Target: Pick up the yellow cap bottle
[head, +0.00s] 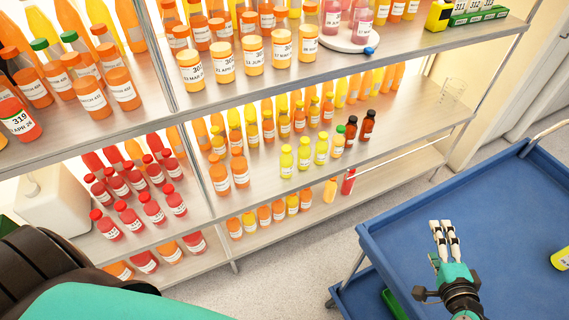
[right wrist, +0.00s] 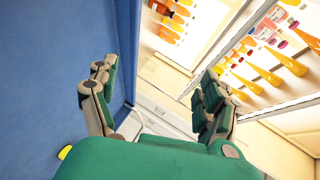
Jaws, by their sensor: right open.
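Several yellow bottles with yellow caps (head: 304,153) stand upright in the front row of the middle shelf (head: 330,177) in the head view. More bottles with yellow-looking caps stand behind them; I cannot tell which one the task means. A yellow object (head: 561,258), cut off by the right edge, is on the blue cart; a yellow bit (right wrist: 65,152) also shows in the right wrist view. My right gripper (head: 444,226) is over the blue cart, apart from the shelf bottles. Its fingers (right wrist: 155,85) are spread and empty. My left gripper is out of view.
The blue cart (head: 420,215) stands at the lower right with raised edges and a mostly bare top. Dark bottles (head: 367,126) stand right of the yellow ones. Red and orange bottles fill the other shelves.

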